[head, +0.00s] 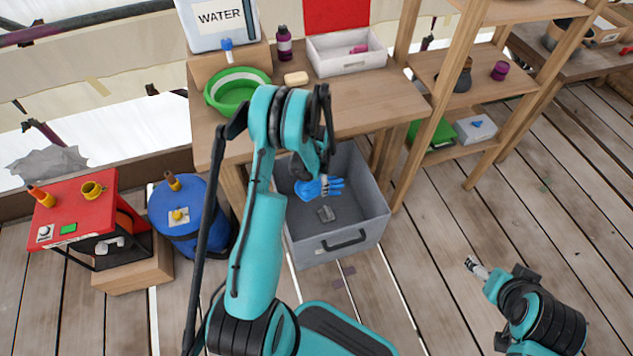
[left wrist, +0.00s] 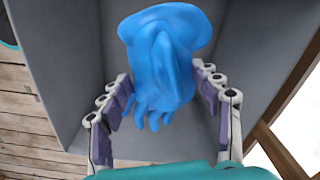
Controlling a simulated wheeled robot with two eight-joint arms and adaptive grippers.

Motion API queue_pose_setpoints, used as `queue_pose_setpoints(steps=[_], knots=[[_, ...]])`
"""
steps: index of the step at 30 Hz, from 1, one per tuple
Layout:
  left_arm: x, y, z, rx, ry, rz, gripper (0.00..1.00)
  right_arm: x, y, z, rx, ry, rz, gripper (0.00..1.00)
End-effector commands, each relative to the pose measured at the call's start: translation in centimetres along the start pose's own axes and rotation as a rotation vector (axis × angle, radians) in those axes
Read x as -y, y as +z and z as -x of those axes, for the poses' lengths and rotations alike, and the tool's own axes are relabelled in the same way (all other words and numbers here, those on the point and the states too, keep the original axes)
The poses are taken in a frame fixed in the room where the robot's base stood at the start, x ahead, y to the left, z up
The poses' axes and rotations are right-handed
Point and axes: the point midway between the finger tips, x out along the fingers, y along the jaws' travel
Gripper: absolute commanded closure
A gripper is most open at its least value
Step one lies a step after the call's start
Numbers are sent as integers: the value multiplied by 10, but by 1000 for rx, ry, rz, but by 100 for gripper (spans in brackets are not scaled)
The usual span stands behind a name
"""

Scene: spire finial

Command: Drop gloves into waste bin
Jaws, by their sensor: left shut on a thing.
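A blue glove (head: 318,187) hangs from my left gripper (head: 326,182) over the open grey waste bin (head: 336,251). In the left wrist view the blue glove (left wrist: 165,60) sits between the two fingers of my left gripper (left wrist: 165,92), which is shut on it. The grey bin walls (left wrist: 75,70) surround it there. I cannot tell how far the glove is above the bin floor.
The bin stands partly under a wooden table (head: 360,106) with a water container (head: 218,20), a green basin (head: 236,90) and a white box (head: 347,55). A red generator (head: 75,215) and a blue canister (head: 183,210) stand left.

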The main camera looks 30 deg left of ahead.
Motion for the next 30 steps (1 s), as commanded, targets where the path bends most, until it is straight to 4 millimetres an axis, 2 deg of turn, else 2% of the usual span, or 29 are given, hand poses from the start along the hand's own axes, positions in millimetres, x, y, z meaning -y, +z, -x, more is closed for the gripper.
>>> queue_pose_setpoints(steps=[4,5,7,17,20,23,30], knots=[[0,0,1,0,0,0,61,0,0,1,0,0,0,25],[0,0,1,0,0,0,31,0,0,1,0,0,0,25],[0,0,1,0,0,0,13,0,0,1,0,0,0,25],[0,0,2,0,0,0,13,0,-1,1,0,0,0,25],[0,0,7,0,0,0,13,0,-3,4,0,0,0,25],[0,0,21,0,0,0,13,0,-8,11,0,0,0,25],[0,0,71,0,0,0,13,0,-25,34,0,0,0,25]])
